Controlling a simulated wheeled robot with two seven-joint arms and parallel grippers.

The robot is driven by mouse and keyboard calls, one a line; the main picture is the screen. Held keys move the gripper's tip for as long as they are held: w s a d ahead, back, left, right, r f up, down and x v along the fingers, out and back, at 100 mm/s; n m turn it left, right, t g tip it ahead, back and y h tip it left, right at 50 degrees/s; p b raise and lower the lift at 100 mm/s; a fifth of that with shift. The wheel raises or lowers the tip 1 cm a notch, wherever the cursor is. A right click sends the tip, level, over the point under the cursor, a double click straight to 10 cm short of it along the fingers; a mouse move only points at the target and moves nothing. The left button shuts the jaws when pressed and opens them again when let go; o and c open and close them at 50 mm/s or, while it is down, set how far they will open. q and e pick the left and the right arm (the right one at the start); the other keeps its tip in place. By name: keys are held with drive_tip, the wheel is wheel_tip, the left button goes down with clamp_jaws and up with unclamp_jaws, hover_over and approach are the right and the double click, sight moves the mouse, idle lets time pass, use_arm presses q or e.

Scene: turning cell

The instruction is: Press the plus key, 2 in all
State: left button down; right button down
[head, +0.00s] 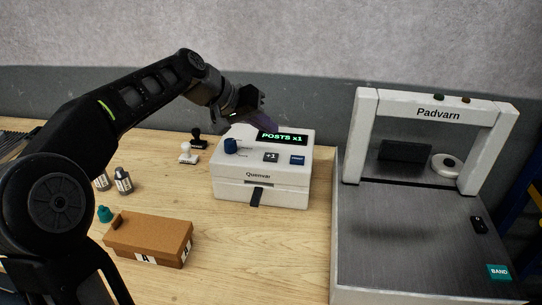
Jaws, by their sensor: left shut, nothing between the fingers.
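The plus key (271,157) is a dark key marked "+1" on the sloped top of the white Quenvar machine (230,190). The machine's display (282,138) reads "POSTS x1" in green. A blue knob (231,146) sits left of the key and a blue button (297,160) sits right of it. My left gripper (258,112) is shut and empty, above the back of the machine and apart from the key. My right gripper is not in view.
A brown box (150,238), small bottles (123,181) and stamps (188,153) stand on the wooden table to the left. The Padvarn frame machine (365,150) with its grey bed stands at the right. Bare table lies in front of the Quenvar machine.

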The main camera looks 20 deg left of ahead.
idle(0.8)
use_arm(q)
wheel_tip(320, 180, up, 4)
drive_tip(key=p, duration=0.3)
drive_tip(key=shift+f+p, duration=0.1)
drive_tip(key=shift+p, duration=0.3)
drive_tip(key=shift+f, duration=0.1)
drive_tip(key=b, duration=0.6)
hover_over(268, 157)
wheel_tip(268, 157, down, 7)
drive_tip(key=shift+f, duration=0.2)
drive_tip(key=shift+f+b, duration=0.45)
drive_tip(key=shift+f, duration=0.2)
idle(1.0)
drive_tip(key=shift+f+b, duration=0.4)
drive_tip(key=shift+b, duration=0.05)
